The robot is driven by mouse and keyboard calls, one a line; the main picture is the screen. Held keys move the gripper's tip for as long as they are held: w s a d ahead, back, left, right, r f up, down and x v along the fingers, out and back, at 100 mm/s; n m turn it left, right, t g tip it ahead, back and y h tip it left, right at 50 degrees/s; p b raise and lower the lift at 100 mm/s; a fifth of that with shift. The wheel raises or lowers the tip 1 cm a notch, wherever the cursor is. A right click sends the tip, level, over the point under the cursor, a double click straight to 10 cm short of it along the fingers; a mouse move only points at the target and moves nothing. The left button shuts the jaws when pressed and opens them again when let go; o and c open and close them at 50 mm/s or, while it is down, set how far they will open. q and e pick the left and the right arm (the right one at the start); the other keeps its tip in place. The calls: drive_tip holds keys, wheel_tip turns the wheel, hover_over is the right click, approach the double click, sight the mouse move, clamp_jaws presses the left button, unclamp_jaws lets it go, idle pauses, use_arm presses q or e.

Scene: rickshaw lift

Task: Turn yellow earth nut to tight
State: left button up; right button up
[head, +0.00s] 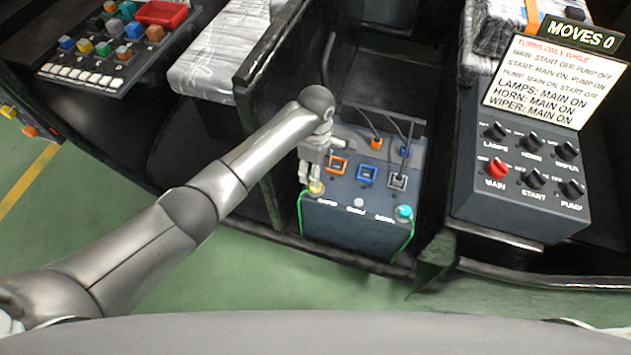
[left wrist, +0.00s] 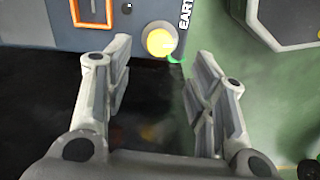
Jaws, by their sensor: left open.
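The yellow earth nut (head: 316,187) sits at the front left corner of the grey box (head: 355,222), with a green wire beside it. In the left wrist view the nut (left wrist: 159,40) is a bright yellow round knob beside the letters "EART". My left gripper (head: 309,180) is at the nut in the head view. In the left wrist view my left gripper (left wrist: 158,75) is open, its fingers on either side below the nut and apart from it. A second, teal nut (head: 404,212) is at the box's right corner. My right gripper is not in view.
The box top has orange (head: 338,165), blue (head: 367,175) and grey (head: 397,181) sockets, with cables behind. A switch panel (head: 520,190) with a red MAIN knob stands at the right. Dark walls flank the box.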

use_arm(q)
wheel_tip(320, 180, down, 7)
drive_tip(key=shift+b, duration=0.65)
